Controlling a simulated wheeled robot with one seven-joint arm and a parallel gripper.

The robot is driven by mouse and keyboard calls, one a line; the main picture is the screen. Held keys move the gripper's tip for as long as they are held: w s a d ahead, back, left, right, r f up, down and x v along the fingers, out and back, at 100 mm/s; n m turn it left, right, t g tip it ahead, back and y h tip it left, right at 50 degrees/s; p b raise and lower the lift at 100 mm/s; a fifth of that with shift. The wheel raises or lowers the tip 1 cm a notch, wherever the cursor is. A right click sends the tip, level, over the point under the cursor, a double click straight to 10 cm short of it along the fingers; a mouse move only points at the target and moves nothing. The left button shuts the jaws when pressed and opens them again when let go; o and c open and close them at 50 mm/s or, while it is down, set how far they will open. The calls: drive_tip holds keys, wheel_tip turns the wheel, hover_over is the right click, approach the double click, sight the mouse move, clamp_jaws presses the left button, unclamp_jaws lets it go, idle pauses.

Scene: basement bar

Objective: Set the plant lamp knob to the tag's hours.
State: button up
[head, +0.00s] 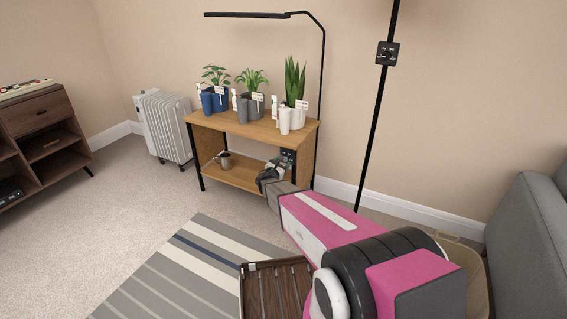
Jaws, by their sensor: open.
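The plant lamp (247,15) is a long black bar on a bent black post above a wooden plant stand.
A dark slatted wooden piece (268,290) and a grey sofa (530,235) are nearer. Carpet at left is clear.

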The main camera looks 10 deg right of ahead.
drive_tip(key=shift+x, duration=1.1)
drive_tip(key=c, duration=0.9)
drive_tip(key=shift+c, duration=0.2)
drive_tip(key=m, duration=0.5)
drive_tip(key=shift+m, duration=0.3)
drive_tip(key=m, duration=0.6)
